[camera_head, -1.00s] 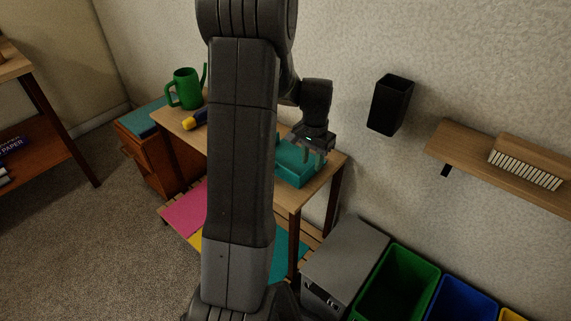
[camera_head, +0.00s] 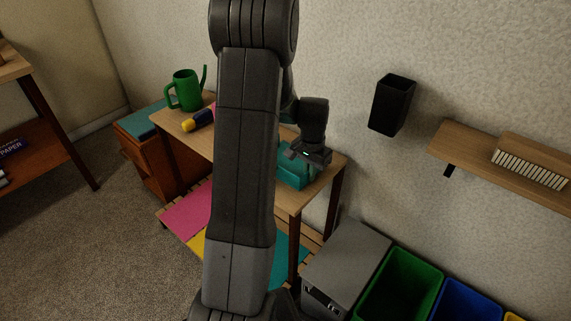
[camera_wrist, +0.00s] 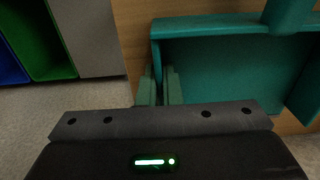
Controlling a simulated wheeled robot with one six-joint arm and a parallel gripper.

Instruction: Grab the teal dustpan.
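The teal dustpan (camera_head: 289,178) lies on the wooden table, partly hidden behind my arm and gripper in the head view. In the wrist view the dustpan (camera_wrist: 235,75) fills the upper right, with its flat pan, raised walls and part of its handle at the top. My gripper (camera_head: 309,172) is down at the dustpan's wall-side edge. In the wrist view the two fingers of my gripper (camera_wrist: 159,85) are close together, one on each side of the dustpan's left wall, with that thin wall between them.
A grey cabinet (camera_head: 345,262), green bin (camera_head: 400,290) and blue bin (camera_head: 462,305) stand at right. A wall shelf (camera_head: 480,165) holds a brush.

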